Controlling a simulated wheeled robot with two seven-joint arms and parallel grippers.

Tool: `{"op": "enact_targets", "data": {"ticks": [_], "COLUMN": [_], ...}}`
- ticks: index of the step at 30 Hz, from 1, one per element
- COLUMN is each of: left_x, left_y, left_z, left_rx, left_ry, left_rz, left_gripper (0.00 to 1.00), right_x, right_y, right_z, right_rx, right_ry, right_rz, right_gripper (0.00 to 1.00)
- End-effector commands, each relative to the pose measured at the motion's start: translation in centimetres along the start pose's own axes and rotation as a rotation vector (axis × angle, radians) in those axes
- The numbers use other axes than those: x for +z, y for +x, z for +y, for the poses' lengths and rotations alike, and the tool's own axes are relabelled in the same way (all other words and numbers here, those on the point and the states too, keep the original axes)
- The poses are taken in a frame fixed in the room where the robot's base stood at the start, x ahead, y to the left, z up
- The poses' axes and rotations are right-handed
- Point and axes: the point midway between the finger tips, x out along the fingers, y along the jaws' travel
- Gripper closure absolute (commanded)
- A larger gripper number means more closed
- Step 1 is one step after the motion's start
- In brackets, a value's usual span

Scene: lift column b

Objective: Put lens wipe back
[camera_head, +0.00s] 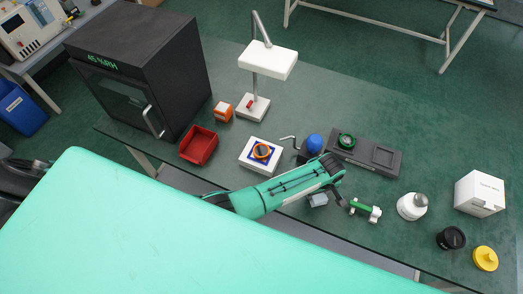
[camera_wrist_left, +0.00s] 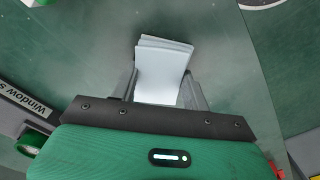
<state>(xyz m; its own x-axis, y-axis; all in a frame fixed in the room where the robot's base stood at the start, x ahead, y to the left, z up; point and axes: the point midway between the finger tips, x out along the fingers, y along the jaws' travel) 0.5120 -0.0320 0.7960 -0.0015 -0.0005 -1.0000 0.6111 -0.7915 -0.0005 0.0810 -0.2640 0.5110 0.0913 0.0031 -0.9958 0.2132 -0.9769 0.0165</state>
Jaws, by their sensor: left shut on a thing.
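The lens wipe (camera_wrist_left: 162,70) is a pale, folded stack of sheets in the left wrist view. It also shows as a small light grey patch (camera_head: 318,200) below my left gripper in the head view. My left gripper (camera_wrist_left: 160,92) is shut on it, one dark finger at each side. In the head view the gripper (camera_head: 322,191) is over the front middle of the bench, and the arm hides part of the bench. A white box (camera_head: 480,194) with small lettering stands at the right end of the bench. My right gripper is not in view.
A green-and-white part (camera_head: 364,210) lies just right of the gripper. A white bottle (camera_head: 412,206), a black cap (camera_head: 450,239) and a yellow lid (camera_head: 485,258) are farther right.

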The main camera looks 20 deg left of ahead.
Motion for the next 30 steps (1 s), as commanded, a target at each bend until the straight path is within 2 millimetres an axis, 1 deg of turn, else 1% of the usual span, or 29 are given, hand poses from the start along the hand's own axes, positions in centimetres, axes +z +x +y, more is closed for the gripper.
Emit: {"op": "enact_targets", "data": {"ticks": [9, 10, 11, 12, 13, 14, 30], "left_x": [0.01, 0.01, 0.01, 0.01, 0.01, 0.01, 0.0], "left_y": [0.22, 0.22, 0.22, 0.22, 0.22, 0.22, -0.02], "left_z": [0.0, 0.0, 0.0, 0.0, 0.0, 0.0, 0.01], "left_rx": [0.0, 0.0, 0.0, 0.0, 0.0, 0.0, 0.0], "left_ry": [0.0, 0.0, 0.0, 0.0, 0.0, 0.0, 0.0], "left_rz": [0.0, 0.0, 0.0, 0.0, 0.0, 0.0, 0.0], "left_gripper": [0.75, 0.52, 0.46, 0.38, 0.32, 0.28, 0.28], "right_x": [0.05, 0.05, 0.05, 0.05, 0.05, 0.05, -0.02], "right_y": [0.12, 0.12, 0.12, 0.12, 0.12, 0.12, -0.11], "right_z": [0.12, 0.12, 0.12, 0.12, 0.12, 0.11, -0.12], "right_rx": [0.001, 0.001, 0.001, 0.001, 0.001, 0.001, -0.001], "right_ry": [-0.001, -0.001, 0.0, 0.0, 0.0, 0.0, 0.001], "right_rz": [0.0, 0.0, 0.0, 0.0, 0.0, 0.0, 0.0], "right_gripper": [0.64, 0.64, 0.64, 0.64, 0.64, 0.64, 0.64]}}
